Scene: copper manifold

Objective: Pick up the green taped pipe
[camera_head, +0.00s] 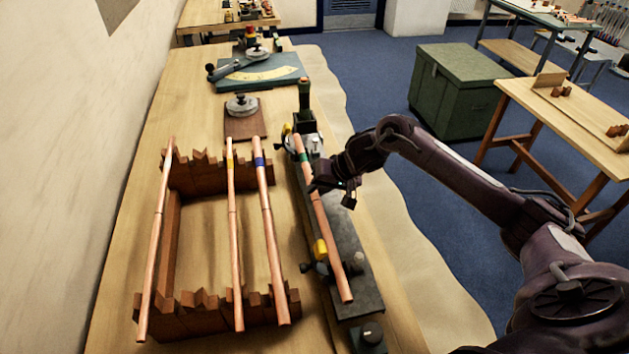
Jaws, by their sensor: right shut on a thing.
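The green taped pipe (314,216) is a copper tube with a green band near its far end. It lies lengthwise over a long dark metal fixture (355,265) on the bench. My right gripper (322,184) reaches in from the right and is shut on the pipe just below the green band. The fingertips are small and partly hidden by the gripper body. I cannot tell whether the pipe is clear of the fixture. My left gripper is not in view.
A wooden notched rack (185,318) to the left holds a plain pipe (156,240), a yellow taped pipe (234,235) and a blue taped pipe (270,240). A teal plate with a yellow scale (262,74) lies farther back. A green chest (455,90) stands on the floor.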

